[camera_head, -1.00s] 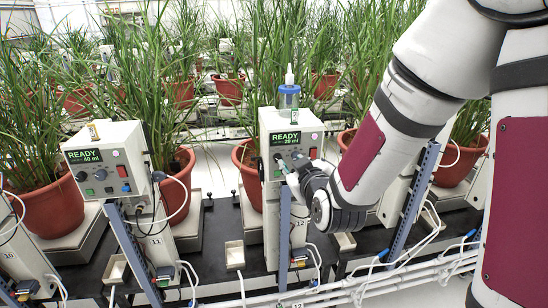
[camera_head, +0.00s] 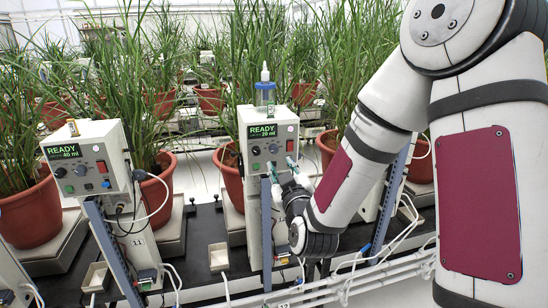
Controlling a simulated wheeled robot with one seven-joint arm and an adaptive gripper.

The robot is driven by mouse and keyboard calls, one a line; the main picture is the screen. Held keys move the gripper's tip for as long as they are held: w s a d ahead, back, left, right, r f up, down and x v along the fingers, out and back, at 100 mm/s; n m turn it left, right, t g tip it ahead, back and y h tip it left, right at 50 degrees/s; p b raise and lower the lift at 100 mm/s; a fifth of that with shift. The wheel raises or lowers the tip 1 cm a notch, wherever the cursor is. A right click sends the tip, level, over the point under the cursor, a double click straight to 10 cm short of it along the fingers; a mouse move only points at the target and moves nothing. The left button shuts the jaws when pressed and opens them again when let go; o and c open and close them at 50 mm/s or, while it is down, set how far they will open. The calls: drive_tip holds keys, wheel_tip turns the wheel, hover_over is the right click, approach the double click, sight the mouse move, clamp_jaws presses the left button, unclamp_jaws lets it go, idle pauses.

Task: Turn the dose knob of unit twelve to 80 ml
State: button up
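Dark round knobs (camera_head: 256,151) and a red switch (camera_head: 289,145) sit below the display. My gripper (camera_head: 282,166) is in front of the lower panel, just below the knobs. Its two fingertips look apart, with nothing seen between them. I cannot tell whether they touch the panel. My gripper and wrist hide part of the box's lower right.
The neighbouring unit (camera_head: 88,160) on the left shows READY and about 40 ml. Potted grasses (camera_head: 30,215) stand behind and beside the units. White pipes (camera_head: 350,285) and loose cables run along the front edge. A small tray (camera_head: 218,256) lies left of unit twelve's post.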

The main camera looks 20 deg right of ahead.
sight(274, 150)
drive_tip(key=w, duration=0.9)
drive_tip(key=shift+w+d+r, duration=0.1)
drive_tip(key=shift+w+d, duration=0.05)
drive_tip(key=shift+d, duration=0.15)
clamp_jaws()
